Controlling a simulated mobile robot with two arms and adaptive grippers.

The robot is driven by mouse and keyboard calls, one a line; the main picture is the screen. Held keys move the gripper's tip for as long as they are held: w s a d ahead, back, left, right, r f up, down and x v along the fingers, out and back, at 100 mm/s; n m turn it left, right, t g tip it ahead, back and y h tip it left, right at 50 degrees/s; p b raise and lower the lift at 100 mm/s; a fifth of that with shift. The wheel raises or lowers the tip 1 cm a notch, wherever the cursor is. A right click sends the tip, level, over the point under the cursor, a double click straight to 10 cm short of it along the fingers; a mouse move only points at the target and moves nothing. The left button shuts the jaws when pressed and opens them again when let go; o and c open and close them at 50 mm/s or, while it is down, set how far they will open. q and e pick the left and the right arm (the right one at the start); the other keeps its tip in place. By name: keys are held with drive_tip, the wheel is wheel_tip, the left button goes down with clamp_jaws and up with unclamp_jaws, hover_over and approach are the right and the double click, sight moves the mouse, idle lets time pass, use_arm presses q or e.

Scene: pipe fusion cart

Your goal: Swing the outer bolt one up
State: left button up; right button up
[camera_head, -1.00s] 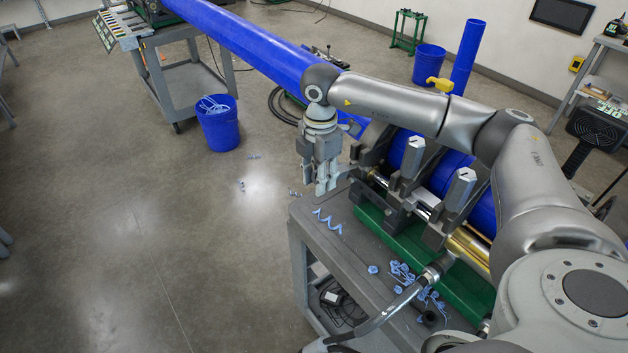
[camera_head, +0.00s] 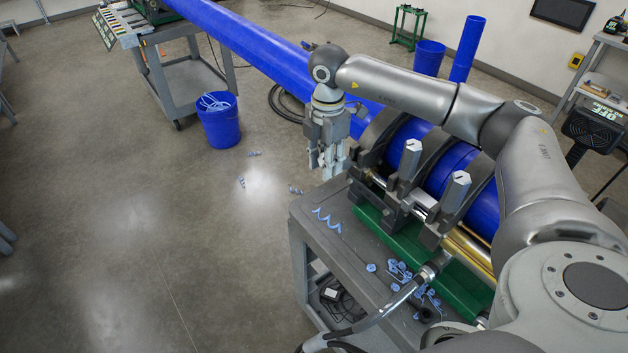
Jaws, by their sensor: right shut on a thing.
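My right arm reaches in from the right, and my right gripper (camera_head: 328,160) points down at the far left end of the fusion machine. Its fingers are shut on the outer bolt, which they and the gripper body mostly hide, so I cannot tell its tilt. Two other grey bolts, a middle one (camera_head: 411,158) and a nearer one (camera_head: 456,190), stand up along the front of the clamps. The dark clamps (camera_head: 376,140) sit around the blue pipe (camera_head: 405,142). My left gripper is not in view.
The machine stands on a grey cart (camera_head: 310,235) with a green base (camera_head: 385,235). Blue shavings (camera_head: 400,270) and a hydraulic hose (camera_head: 385,313) lie near its front. A blue bucket (camera_head: 220,125) stands on the floor at left. The floor left of the cart is largely clear.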

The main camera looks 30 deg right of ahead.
drive_tip(key=shift+d+r, duration=0.1)
drive_tip(key=shift+d+r+p, duration=0.45)
drive_tip(key=shift+d+r, duration=0.05)
drive_tip(key=shift+r, duration=0.2)
drive_tip(key=shift+d+r, duration=0.3)
drive_tip(key=shift+d, duration=0.05)
drive_tip(key=shift+w+d+r+p, duration=0.1)
drive_tip(key=shift+d+r+p, duration=0.4)
drive_tip(key=shift+d+r, duration=0.35)
drive_tip(key=shift+d, duration=0.15)
